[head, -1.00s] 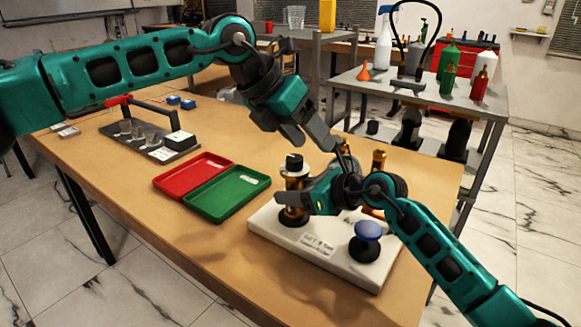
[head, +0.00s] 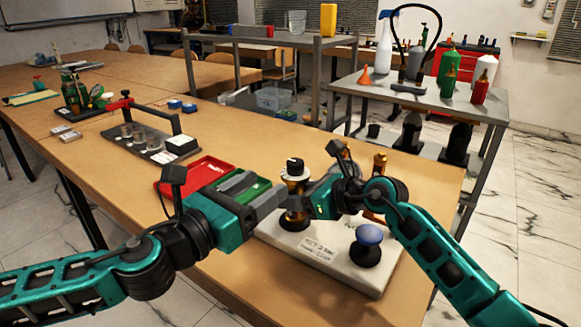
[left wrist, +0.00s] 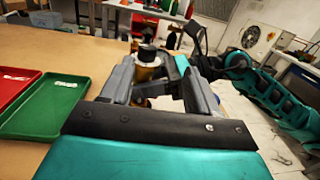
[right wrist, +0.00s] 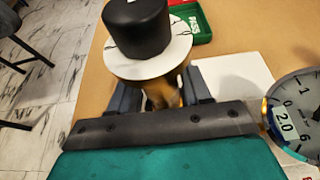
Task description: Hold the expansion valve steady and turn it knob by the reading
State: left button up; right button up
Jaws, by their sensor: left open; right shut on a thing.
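The expansion valve (head: 296,176) stands upright on the white base plate (head: 335,268). It has a brass body, a white dial disc and a black knob (right wrist: 138,25) on top. My right gripper (head: 314,196) is shut on the brass body from the right, below the disc. My left gripper (head: 270,192) is open and level, just left of the valve. In the left wrist view the valve (left wrist: 147,68) shows between and beyond its fingers; I cannot tell whether they touch it. A round gauge (right wrist: 300,112), partly cut off, carries a tag marked 2.0; its needle is not clear.
A blue mushroom knob (head: 369,235) stands at the plate's front right. Another brass fitting (head: 379,166) is behind my right gripper. A red tray (head: 200,172) and a green tray (left wrist: 45,108) lie to the left.

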aim_at(292, 168)
pick_arm(q)
jog(key=shift+y, duration=0.7)
jog(key=x, duration=0.7)
jog(key=f+x, duration=0.1)
jog(key=x, duration=0.2)
jog(key=shift+w+a, duration=0.2)
jog(key=shift+w, duration=0.3)
jog(key=shift+c, duration=0.3)
jog(key=c, duration=1)
jog(key=shift+n, duration=0.3)
jog(key=shift+t, duration=0.3)
jog(key=shift+s+d+n+t+y, duration=0.1)
jog(key=shift+n+t+y, duration=0.35)
jog(key=shift+n+y, duration=0.45)
jog(key=shift+d+n+t+y, duration=0.1)
jog(key=shift+n+t+y, duration=0.4)
jog(key=shift+y, duration=0.7)
